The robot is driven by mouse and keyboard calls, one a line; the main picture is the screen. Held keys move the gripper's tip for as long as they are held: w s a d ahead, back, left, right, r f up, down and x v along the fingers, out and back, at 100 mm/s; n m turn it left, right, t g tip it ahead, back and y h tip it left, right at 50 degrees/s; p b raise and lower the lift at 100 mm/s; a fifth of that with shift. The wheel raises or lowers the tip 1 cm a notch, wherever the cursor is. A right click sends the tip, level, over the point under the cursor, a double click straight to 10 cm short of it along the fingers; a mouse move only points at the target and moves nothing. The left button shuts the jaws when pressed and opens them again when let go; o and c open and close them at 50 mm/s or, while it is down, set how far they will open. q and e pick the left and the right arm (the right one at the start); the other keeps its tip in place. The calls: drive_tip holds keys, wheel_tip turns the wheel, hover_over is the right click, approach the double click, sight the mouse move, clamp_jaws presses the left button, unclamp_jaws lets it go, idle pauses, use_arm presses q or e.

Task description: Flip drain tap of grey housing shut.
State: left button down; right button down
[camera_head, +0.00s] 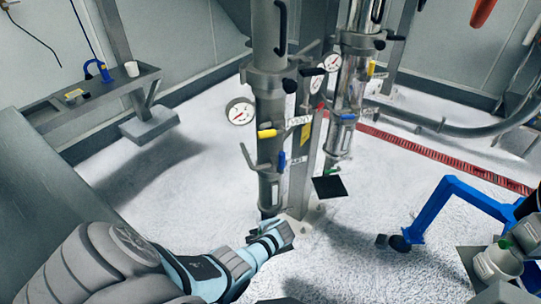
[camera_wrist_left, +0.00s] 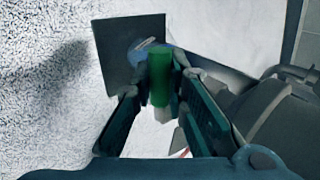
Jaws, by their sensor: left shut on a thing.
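The grey housing (camera_head: 268,110) stands upright at the middle of the head view, with a yellow handle and a blue handle on its lower part. My left gripper (camera_head: 275,228) is at its foot and covers the drain area there. In the left wrist view a green tap handle (camera_wrist_left: 159,82) sits between the two fingers of my left gripper (camera_wrist_left: 160,92), which is shut on it. The valve body behind the handle is mostly hidden, so I cannot tell the tap's exact position. My right gripper is not in view.
A shiny second housing (camera_head: 350,85) with a gauge stands close on the right, above a black plate (camera_head: 329,187). A side shelf (camera_head: 100,95) is at the left. Open floor lies between.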

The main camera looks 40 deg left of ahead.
use_arm(q)
drive_tip(key=shift+w, duration=0.1)
drive_tip(key=c, duration=1.6)
unclamp_jaws()
drive_tip(key=shift+o, duration=0.2)
drive_tip(key=v, duration=1.2)
